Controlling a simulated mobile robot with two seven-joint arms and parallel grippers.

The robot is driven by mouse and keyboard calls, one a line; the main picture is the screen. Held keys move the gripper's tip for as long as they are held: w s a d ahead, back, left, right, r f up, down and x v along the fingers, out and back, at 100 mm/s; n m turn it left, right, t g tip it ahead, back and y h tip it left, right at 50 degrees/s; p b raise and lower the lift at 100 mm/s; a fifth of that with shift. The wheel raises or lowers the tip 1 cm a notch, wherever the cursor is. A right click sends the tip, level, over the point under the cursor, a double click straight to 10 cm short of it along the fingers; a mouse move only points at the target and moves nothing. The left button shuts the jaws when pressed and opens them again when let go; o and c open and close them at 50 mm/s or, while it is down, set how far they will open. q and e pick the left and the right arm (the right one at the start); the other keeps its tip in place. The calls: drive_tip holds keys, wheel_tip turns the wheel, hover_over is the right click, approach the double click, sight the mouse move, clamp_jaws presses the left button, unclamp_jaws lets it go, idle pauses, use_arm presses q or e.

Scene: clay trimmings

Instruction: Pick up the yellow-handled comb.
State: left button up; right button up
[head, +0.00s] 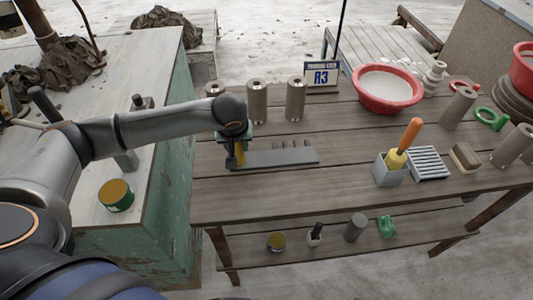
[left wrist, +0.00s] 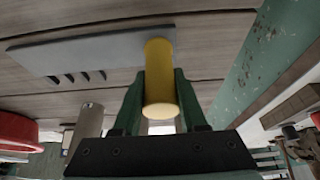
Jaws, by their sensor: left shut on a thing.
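The comb (head: 282,157) is a long flat grey plate with several short teeth along its far edge and a yellow handle (head: 240,152) at its left end. My left gripper (head: 235,150) is shut on the yellow handle. In the left wrist view the handle (left wrist: 160,65) stands between the green fingers of my left gripper (left wrist: 160,80). The grey plate (left wrist: 85,50) runs left from it, close to the table planks. I cannot tell whether the plate touches the table. My right gripper is not in view.
Grey cylinders (head: 257,101) and a sign (head: 322,76) stand behind the comb on the wooden table (head: 330,190). A red basin (head: 388,92) is at back right. A grey holder (head: 388,172) with an orange-handled tool stands right. The planks between are clear. A green cabinet (head: 168,170) is left.

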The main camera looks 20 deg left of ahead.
use_arm(q)
clamp_jaws()
drive_tip(key=shift+r, duration=0.1)
idle(0.7)
